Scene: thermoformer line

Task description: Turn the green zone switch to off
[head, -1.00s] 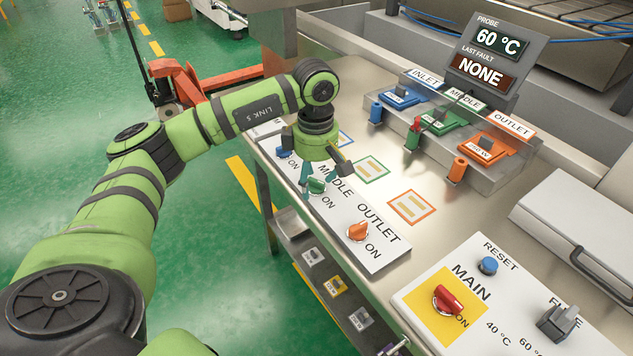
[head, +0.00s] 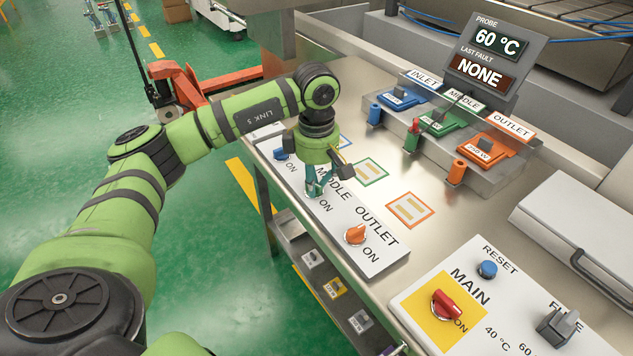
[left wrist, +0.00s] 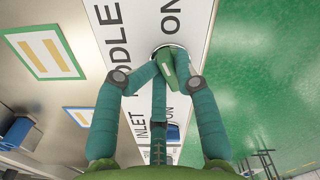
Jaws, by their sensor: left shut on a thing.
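The green zone switch (left wrist: 180,64) is a green knob on the white panel (head: 352,215), beside the words MIDDLE and ON. My left gripper (head: 318,188) points down over it. In the left wrist view my left gripper (left wrist: 164,68) has its teal fingers closed on the green knob, one on each side. In the head view the fingers hide most of the knob. The knob sits slanted in the left wrist view; I cannot tell its exact setting. My right gripper is not in view.
The blue inlet knob (head: 281,154) and orange outlet knob (head: 356,235) flank it on the same panel. A red MAIN switch (head: 446,304) and blue reset button (head: 487,268) are at the front right. The display (head: 493,55) reads 60 °C and NONE.

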